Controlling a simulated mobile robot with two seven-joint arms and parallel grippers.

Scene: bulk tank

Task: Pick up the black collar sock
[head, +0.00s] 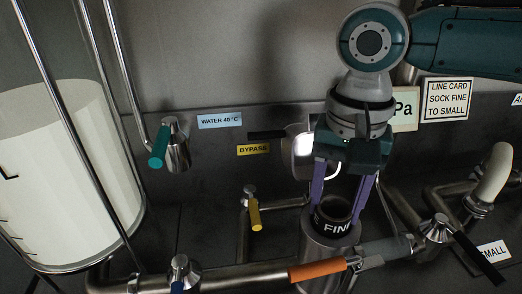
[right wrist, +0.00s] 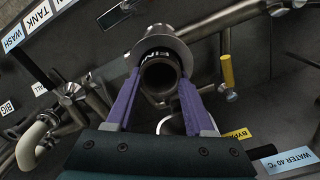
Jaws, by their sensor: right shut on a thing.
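The black collar (head: 331,224) of the sock, with white lettering beginning "FIN", is at the mouth of an upright steel housing (head: 322,252) in the head view. The collar is a dark open ring and also shows in the right wrist view (right wrist: 161,58). My right gripper (head: 338,207) comes down from above, its two purple fingers closed on opposite sides of the collar. The sock's body below the collar is hidden by the housing. I cannot tell whether the collar is lifted clear of the rim. My left gripper is not in view.
An orange handle (head: 317,271) lies just in front of the housing. A yellow handle (head: 255,218) and a teal handle (head: 160,147) stand to the left. A pale elbow pipe (head: 493,172) is at the right. A large white tank (head: 65,175) fills the left side.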

